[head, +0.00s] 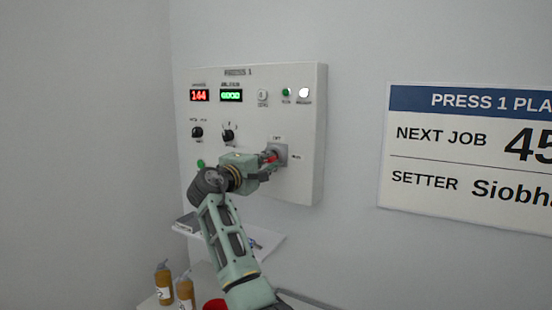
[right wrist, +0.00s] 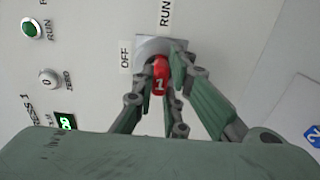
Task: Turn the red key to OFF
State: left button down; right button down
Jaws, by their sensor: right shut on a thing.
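The red key (head: 270,156) sits in a grey switch plate (head: 281,154) at the lower right of the white control panel (head: 305,105). An OFF label is above the plate and a RUN label is to its right. My right gripper (head: 268,161) is shut on the key. In the right wrist view the key (right wrist: 160,76), marked 1, lies between the two fingers in front of the plate (right wrist: 158,46). There the OFF label (right wrist: 125,54) is on the left and the RUN label (right wrist: 165,13) above. The key's exact angle is hard to tell. My left gripper is out of view.
A wall sign (head: 470,150) hangs at the right. Brown bottles (head: 185,290) and a red thing (head: 214,304) stand below.

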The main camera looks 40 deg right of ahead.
jog(key=shift+n+p, duration=3.3)
jog(key=shift+p, duration=2.1)
